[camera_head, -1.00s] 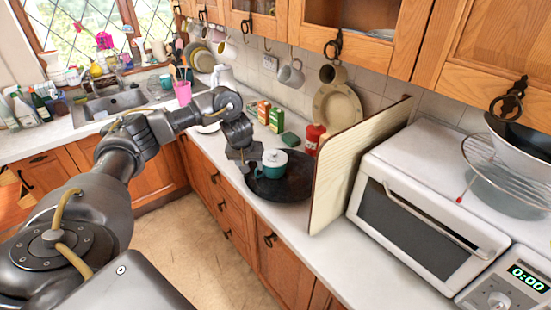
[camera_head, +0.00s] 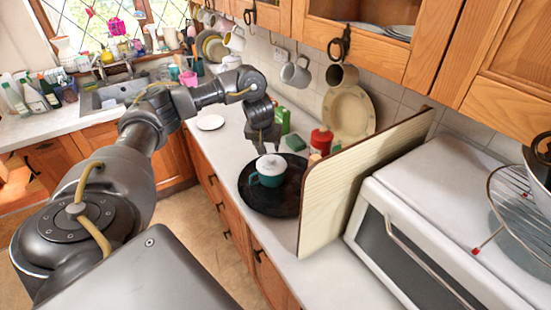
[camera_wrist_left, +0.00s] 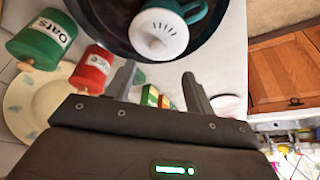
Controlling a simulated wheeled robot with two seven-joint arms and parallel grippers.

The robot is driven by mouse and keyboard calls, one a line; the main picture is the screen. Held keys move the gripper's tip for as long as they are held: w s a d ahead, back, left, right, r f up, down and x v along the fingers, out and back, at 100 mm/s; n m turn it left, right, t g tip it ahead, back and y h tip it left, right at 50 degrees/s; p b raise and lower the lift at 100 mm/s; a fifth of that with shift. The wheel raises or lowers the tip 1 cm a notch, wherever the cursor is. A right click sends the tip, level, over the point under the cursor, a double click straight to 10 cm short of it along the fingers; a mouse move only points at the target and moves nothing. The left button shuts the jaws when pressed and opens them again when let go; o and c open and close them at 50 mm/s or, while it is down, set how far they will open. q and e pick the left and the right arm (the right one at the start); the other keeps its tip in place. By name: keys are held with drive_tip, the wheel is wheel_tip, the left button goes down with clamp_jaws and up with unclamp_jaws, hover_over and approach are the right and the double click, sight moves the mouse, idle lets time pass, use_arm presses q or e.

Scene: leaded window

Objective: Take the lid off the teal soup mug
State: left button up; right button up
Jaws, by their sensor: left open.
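The teal soup mug (camera_head: 266,181) stands upright on a round black tray (camera_head: 272,207), with its white lid (camera_head: 270,162) on top. In the left wrist view the lid (camera_wrist_left: 157,34) shows vents and a knob, and the teal handle (camera_wrist_left: 196,12) is at its upper right. My left gripper (camera_head: 262,149) is open just behind the mug in the head view. In the left wrist view its two fingers (camera_wrist_left: 157,82) are apart with nothing between them, short of the lid. My right gripper is not in view.
An upright wooden board (camera_head: 350,185) stands right of the tray, beside a white oven (camera_head: 440,190). A red tin (camera_head: 320,140) and a green tin (camera_wrist_left: 42,40) stand near the tray. A plate (camera_head: 348,113) leans on the wall. The counter in front is clear (camera_head: 333,272).

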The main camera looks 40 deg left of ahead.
use_arm(q)
drive_tip(key=b, duration=0.3)
hover_over(271, 159)
drive_tip(key=s+d, duration=0.2)
drive_tip(key=s, duration=0.1)
drive_tip(key=f, duration=0.4)
drive_tip(key=shift+w+a+f, duration=0.15)
drive_tip(key=shift+w+f, duration=0.05)
drive_tip(key=shift+f, duration=0.05)
drive_tip(key=shift+w+f, duration=0.25)
drive_tip(key=shift+a, duration=0.15)
drive_tip(key=shift+a+f+p, duration=0.15)
drive_tip(key=shift+f+p, duration=0.05)
drive_tip(key=shift+p, duration=0.25)
drive_tip(key=x, duration=0.2)
drive_tip(key=p+x, duration=0.1)
drive_tip(key=x, duration=0.1)
drive_tip(key=shift+w+a+f, duration=0.15)
drive_tip(key=shift+w+f, duration=0.05)
drive_tip(key=shift+w, duration=0.15)
drive_tip(key=shift+s, duration=0.1)
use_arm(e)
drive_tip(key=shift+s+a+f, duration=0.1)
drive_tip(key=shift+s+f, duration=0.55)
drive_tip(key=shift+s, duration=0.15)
use_arm(q)
drive_tip(key=shift+c, duration=1.2)
drive_tip(key=c, duration=0.8)
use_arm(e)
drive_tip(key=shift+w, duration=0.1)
